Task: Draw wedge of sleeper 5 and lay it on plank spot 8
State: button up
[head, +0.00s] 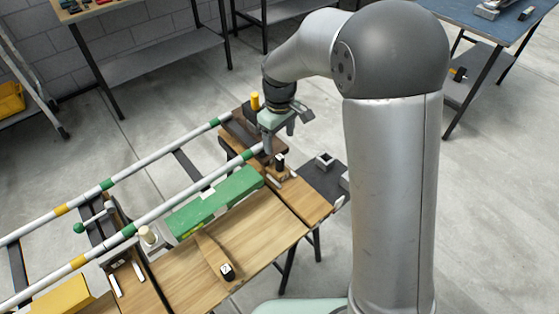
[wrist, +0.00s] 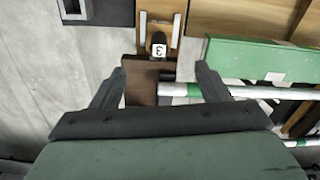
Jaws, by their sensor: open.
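My gripper (head: 279,137) is open and empty above the far end of the track, over a dark brown sleeper (head: 238,132). In the wrist view its two fingers stand apart (wrist: 160,85). Ahead of them, a black-headed wedge (wrist: 158,40) with a white tag, seemingly reading 3, sits between pale strips at the brown block. This black-and-white head also shows in the head view (head: 280,161). Another wedge (head: 214,254), wooden with a black tagged head, lies on the wooden plank (head: 262,228). I cannot read a sleeper 5 or spot 8 mark.
Two banded pipes (head: 160,209) run along the track. A green block (head: 214,199) lies beside the near pipe. A yellow post (head: 255,101) stands behind my gripper. A grey open box (head: 324,160) sits on a dark side shelf.

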aim_at(280, 167)
notch_tip(280, 167, down, 13)
jog(key=shift+f, duration=0.1)
dwell(0.3)
jog(key=c, duration=1.1)
jog(key=shift+o, duration=0.9)
jog(key=shift+c, duration=0.6)
jog(key=shift+s+d+b, duration=0.25)
jog(key=shift+s+d, duration=0.6)
jog(key=shift+s, duration=0.2)
jog(key=shift+s+d+b, duration=0.25)
jog(key=shift+s+d, duration=0.6)
jog(key=shift+s, duration=0.2)
jog(key=shift+s+d, duration=0.85)
jog(key=shift+s, duration=0.2)
jog(key=shift+s+d+b, duration=0.2)
jog(key=shift+s+d, duration=1.15)
jog(key=shift+s, duration=0.2)
jog(key=shift+s+d+b, duration=0.15)
jog(key=shift+s+d, duration=1.2)
jog(key=shift+s, duration=0.2)
